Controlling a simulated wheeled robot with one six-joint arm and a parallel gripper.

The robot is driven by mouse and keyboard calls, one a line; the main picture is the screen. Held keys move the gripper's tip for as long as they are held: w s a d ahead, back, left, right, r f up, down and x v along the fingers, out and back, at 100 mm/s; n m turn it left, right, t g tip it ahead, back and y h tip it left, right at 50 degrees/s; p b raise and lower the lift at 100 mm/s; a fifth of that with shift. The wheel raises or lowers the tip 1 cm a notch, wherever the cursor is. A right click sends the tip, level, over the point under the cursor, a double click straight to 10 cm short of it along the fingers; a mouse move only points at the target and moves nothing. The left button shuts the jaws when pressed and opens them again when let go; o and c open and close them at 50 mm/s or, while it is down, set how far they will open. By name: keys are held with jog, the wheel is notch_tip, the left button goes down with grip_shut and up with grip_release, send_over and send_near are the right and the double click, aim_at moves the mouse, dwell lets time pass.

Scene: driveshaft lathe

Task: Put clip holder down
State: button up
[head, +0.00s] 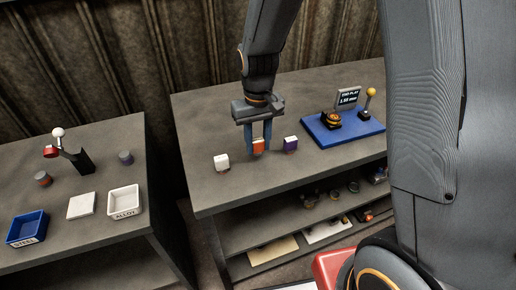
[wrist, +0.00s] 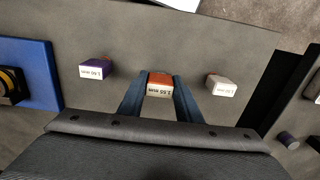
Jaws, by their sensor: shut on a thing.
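An orange clip holder with a white label (wrist: 160,84) is between the two blue fingers of my gripper (wrist: 160,95) in the wrist view. My gripper (head: 258,147) is shut on it and points down at the right-hand table. The orange holder also shows in the head view (head: 259,146), partly covered by the fingers. Its base is at or just above the tabletop; I cannot tell which. A white holder (head: 221,162) stands to its left and a purple holder (head: 290,144) to its right in the head view.
A blue board (head: 345,133) with a small display and a yellow-knobbed lever is at the table's right. Lower shelves (head: 245,235) hold small parts. The left table has a blue STEEL tray (head: 26,229) and a white ALLOY tray (head: 123,200). A gap separates the tables.

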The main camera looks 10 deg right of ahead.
aim_at(260, 142)
jog(key=shift+f, duration=1.35)
jog(key=shift+f, duration=0.1)
jog(key=o, duration=1.1)
notch_tip(260, 142, up, 12)
jog(key=shift+f+b, duration=0.1)
jog(key=shift+b, duration=0.95)
jog(key=shift+s+d, duration=0.2)
jog(key=s+d+f, duration=0.1)
jog(key=s+d, duration=0.2)
jog(key=s+d+f+m, duration=0.1)
jog(key=s+d+f, duration=0.1)
jog(key=s+d, duration=0.1)
jog(key=s+d+f+m+t, duration=0.1)
jog(key=s+d+f, duration=0.1)
jog(key=s, duration=0.3)
jog(key=shift+s+d, duration=0.25)
jog(key=shift+d, duration=0.5)
